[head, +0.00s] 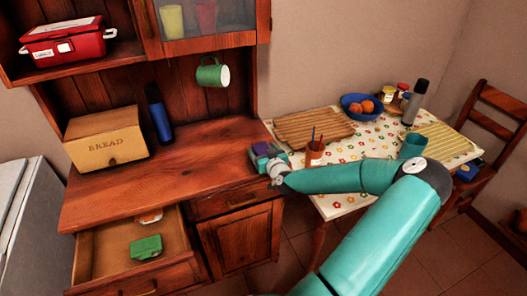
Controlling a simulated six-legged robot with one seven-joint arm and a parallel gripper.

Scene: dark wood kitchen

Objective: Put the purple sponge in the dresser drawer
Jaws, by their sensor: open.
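The purple sponge (262,149) shows as a small purple patch at my gripper, over the right end of the dresser top (190,165). My gripper (262,158) is open around or just beside it, and its teal parts hide much of the sponge. I cannot tell whether the fingers touch it. The dresser drawer (108,250) at the lower left is pulled out. A green block-like item (146,247) and a small orange and white item (150,217) lie inside it, with bare drawer floor around them.
A bread box (105,138) and a dark blue bottle (158,113) stand on the dresser's left and back. A green mug (212,73) hangs above. The flowered table (350,203) at right holds a terracotta cup (314,153) near my arm. The dresser top's middle is clear.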

